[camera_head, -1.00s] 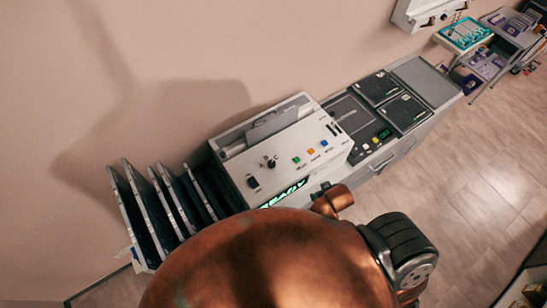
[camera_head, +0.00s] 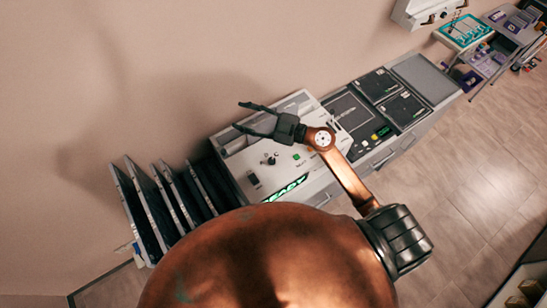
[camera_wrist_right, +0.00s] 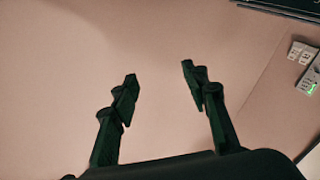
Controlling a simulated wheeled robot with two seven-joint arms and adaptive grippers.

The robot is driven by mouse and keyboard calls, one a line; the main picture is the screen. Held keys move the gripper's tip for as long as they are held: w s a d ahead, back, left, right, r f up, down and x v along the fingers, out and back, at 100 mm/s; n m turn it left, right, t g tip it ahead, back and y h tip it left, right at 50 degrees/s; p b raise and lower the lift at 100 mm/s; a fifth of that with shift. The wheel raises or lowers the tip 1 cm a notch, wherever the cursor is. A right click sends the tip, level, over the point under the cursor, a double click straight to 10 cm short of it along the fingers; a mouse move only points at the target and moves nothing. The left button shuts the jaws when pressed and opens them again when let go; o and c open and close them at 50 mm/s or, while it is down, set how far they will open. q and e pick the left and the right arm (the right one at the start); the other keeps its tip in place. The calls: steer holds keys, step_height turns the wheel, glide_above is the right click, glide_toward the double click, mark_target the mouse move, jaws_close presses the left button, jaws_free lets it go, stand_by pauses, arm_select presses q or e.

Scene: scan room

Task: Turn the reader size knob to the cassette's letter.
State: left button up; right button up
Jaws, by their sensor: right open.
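The white reader (camera_head: 317,190) stands against the wall, with a lit green display reading READY (camera_head: 287,187) on its front. A small dark knob (camera_head: 270,160) sits on its sloped top, with a black switch (camera_head: 253,180) nearer me. The knob's letters are too small to read. My right gripper (camera_head: 238,115) is open and empty above the reader's back edge, past the knob, and covers much of the slot where the grey cassette stood. In the right wrist view its open fingers (camera_wrist_right: 159,73) face bare wall. My left gripper is not in view.
Several dark upright panels (camera_head: 150,205) stand in a rack left of the reader. A grey counter with dark square pads (camera_head: 403,109) runs to its right. A trolley (camera_head: 500,45) stands farther off. The floor (camera_head: 460,170) at right is clear.

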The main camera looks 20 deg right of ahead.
step_height(320, 180, down, 5)
steer(key=a+n+g, duration=0.1)
steer(key=a+g, duration=0.1)
steer(key=g, duration=0.2)
steer(key=m+g+h, duration=0.2)
steer(key=g+h, duration=0.5)
steer(key=h, duration=0.2)
glide_toward(272, 160)
steer(key=f, duration=0.1)
steer(key=shift+p+x, duration=0.95)
steer(key=shift+x, duration=2.85)
steer(key=shift+w+a+r, duration=0.1)
steer(key=shift+w, duration=0.05)
steer(key=shift+c, duration=0.7)
jaws_close()
